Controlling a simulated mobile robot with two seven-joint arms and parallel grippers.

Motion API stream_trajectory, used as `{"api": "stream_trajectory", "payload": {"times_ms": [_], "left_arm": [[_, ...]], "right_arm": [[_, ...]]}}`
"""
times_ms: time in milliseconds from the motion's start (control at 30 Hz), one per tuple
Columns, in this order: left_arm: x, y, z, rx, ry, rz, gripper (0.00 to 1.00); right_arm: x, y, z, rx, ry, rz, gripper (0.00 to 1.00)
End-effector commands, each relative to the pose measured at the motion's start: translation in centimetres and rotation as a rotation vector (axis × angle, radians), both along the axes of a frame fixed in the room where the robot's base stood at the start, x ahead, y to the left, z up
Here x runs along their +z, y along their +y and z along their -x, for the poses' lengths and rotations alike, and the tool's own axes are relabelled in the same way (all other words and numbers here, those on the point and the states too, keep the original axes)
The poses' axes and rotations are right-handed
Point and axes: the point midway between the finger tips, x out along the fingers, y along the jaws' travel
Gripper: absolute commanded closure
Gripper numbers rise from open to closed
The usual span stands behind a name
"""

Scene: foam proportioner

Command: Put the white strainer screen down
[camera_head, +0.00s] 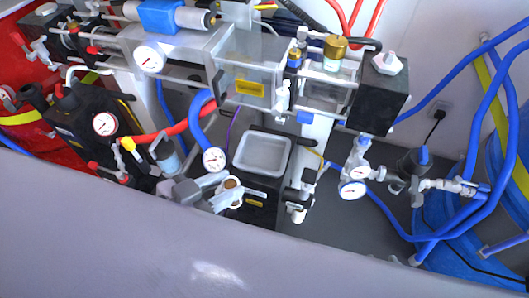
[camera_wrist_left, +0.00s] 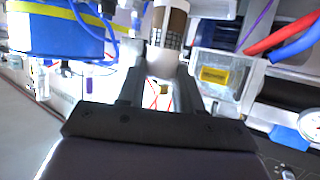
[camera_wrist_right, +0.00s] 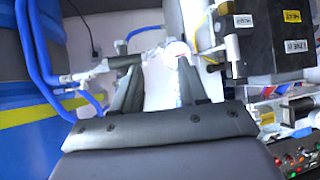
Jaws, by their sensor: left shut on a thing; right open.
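The white strainer screen (camera_wrist_left: 169,45) shows in the left wrist view as an upright cylinder with a brown upper part, a dark mesh band and a white lower end. My left gripper (camera_wrist_left: 168,70) is shut on it. In the head view the strainer screen (camera_head: 229,184) is a small white ring with brown inside, held at my left gripper just in front of a grey square tray (camera_head: 262,152). I cannot tell how high it is above the surface. My right gripper (camera_wrist_right: 160,62) is open, and metal fittings show beyond its fingers. I cannot make it out surely in the head view.
A clear-walled tank (camera_head: 250,75) and a black box (camera_head: 380,95) stand behind. A gauge on a blue hose (camera_head: 214,160) hangs left of the tray.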

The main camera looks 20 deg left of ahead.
Motion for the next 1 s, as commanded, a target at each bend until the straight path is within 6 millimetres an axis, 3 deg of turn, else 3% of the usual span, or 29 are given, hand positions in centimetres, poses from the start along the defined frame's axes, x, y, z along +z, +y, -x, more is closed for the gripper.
{"api": "stream_trajectory", "payload": {"times_ms": [133,300,733,1000], "left_arm": [[0.2,-1.1,2.2,-0.096,0.000,0.000,1.00],[0.4,-1.6,2.5,-0.134,-0.005,-0.002,1.00],[0.2,-1.4,-2.7,-0.133,-0.009,-0.001,1.00],[0.7,-1.3,-7.2,-0.132,-0.005,-0.002,1.00]], "right_arm": [[-0.8,0.0,0.0,0.000,0.000,0.000,0.57],[-1.3,0.0,0.0,0.000,0.001,-0.001,0.57],[-4.0,0.6,-0.2,0.000,0.010,-0.020,0.57],[-3.0,0.9,-0.3,0.007,0.006,-0.023,0.57]]}}
